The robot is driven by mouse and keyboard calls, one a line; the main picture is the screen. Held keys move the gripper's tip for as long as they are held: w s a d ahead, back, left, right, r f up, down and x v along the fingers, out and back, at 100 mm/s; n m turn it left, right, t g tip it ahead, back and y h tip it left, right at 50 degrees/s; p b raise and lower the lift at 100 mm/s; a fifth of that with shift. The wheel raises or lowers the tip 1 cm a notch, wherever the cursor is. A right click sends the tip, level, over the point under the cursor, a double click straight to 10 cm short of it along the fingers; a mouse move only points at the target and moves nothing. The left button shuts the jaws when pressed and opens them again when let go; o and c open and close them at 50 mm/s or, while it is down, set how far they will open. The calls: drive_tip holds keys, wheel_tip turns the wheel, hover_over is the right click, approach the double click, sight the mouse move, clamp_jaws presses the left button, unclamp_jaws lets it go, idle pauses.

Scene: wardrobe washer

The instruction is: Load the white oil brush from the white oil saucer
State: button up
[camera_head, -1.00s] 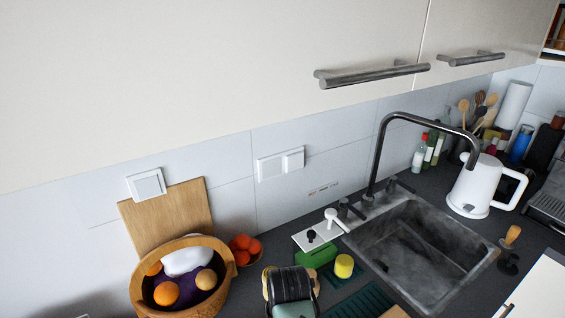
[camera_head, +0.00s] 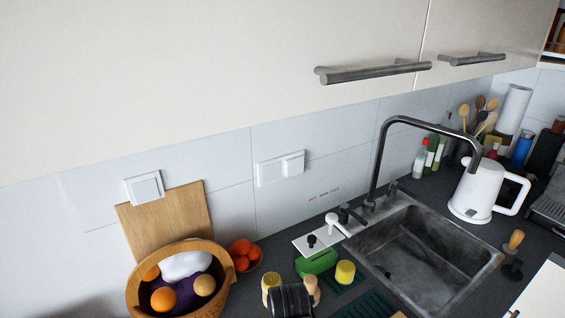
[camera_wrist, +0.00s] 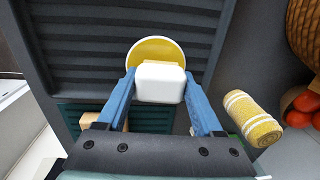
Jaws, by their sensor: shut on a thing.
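In the wrist view, my gripper (camera_wrist: 159,77) has its two blue fingers on either side of a white block-like thing, which I take to be the white oil brush (camera_wrist: 160,84), and is shut on it. The white oil saucer (camera_wrist: 155,42), round with a white rim and a yellow inside, lies just behind and below the brush. I cannot tell whether brush and saucer touch. In the head view, my dark arm end (camera_head: 291,301) is at the bottom edge, and brush and saucer do not show.
A yellow roll with white bands (camera_wrist: 252,118) lies right of my gripper.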

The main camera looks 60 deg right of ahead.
drive_tip(key=shift+f, duration=0.65)
idle(1.9)
wheel_tip(320, 180, up, 7)
drive_tip(key=p, duration=0.7)
drive_tip(key=shift+r+p, duration=0.15)
drive_tip(key=shift+p, duration=0.2)
